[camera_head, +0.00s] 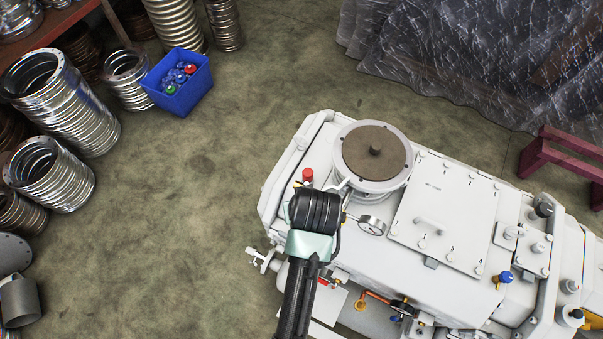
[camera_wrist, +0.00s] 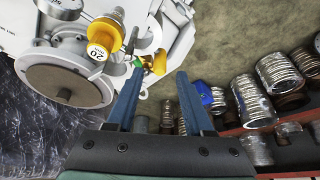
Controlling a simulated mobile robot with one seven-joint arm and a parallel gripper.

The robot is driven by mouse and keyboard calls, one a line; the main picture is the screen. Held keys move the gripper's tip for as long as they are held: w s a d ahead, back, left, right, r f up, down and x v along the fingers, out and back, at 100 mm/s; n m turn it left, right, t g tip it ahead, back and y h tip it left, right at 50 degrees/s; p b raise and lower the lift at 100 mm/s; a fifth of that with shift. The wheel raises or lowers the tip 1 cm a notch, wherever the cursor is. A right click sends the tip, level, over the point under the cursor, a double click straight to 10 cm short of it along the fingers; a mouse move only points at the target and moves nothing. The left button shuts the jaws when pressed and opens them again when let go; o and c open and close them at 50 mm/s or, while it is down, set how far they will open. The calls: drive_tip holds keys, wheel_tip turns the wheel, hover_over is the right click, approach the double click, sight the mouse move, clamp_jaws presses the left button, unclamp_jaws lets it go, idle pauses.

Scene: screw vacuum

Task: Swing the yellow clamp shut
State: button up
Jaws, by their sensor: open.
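My gripper (camera_wrist: 159,78) is open in the wrist view, its two blue fingers apart with nothing between them that I can see being held. A yellow piece (camera_wrist: 160,62) shows beyond the gap between the fingertips, next to a small green part. It may be the yellow clamp, but it is too small to tell, or whether it touches a finger. A larger yellow fitting marked 20 (camera_wrist: 103,35) stands left of the fingers. In the head view my arm reaches over the white machine (camera_head: 280,200), and my fingers and the clamp cannot be made out.
A round brown-topped flange (camera_head: 375,152) stands right of my arm, with a gauge (camera_head: 371,225) close by. A red-capped fitting (camera_head: 307,175) is near the arm's end. A blue bin (camera_head: 178,80) and ribbed metal hoses (camera_head: 62,100) stand left. Floor between is clear.

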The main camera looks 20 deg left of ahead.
drive_tip(key=shift+x, duration=1.95)
clamp_jaws()
